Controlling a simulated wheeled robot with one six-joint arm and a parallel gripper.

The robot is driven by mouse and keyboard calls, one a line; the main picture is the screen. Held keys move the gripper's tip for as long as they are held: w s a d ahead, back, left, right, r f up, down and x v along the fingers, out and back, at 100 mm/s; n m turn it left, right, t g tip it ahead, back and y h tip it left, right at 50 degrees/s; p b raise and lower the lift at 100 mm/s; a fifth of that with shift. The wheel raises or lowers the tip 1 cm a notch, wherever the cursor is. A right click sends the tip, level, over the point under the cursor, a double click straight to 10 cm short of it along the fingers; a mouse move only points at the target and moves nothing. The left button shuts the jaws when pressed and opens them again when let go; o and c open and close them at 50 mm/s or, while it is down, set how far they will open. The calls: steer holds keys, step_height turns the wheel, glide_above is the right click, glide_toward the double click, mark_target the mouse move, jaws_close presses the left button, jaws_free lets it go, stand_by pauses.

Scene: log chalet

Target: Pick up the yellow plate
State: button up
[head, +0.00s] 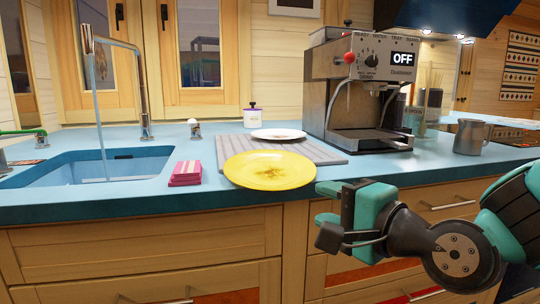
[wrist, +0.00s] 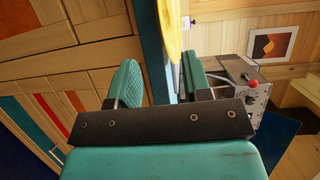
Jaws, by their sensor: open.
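The yellow plate (head: 270,172), with a brownish smudge in its middle, lies on the blue counter at its front edge, partly over a grey ribbed board. In the wrist view a strip of the yellow plate (wrist: 173,30) shows at the top, beyond the jaws. My gripper (head: 326,205) is in front of the counter edge, just right of the plate and slightly lower. It is open, with nothing seen between its fingers. In the wrist view my gripper (wrist: 160,82) has its fingers apart, with the counter edge showing between them.
A white plate (head: 278,134) lies on the grey ribbed board (head: 330,154) behind. A coffee machine (head: 362,90) stands behind right, a metal jug (head: 470,137) farther right. Pink napkins (head: 186,173) lie left, beside the sink (head: 80,172) with running water. Drawers (head: 140,245) are below the counter.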

mark_target(289, 190)
steer(key=p+x, duration=0.6)
steer(key=shift+w+a, duration=0.1)
steer(key=shift+w, duration=0.25)
steer(key=p+x, duration=0.2)
steer(key=x, duration=0.2)
steer(key=shift+a+p, duration=0.3)
steer(key=shift+p, duration=0.05)
steer(key=shift+w+a+f, duration=0.1)
steer(key=shift+w+a, duration=0.1)
steer(key=shift+w, duration=0.15)
jaws_close()
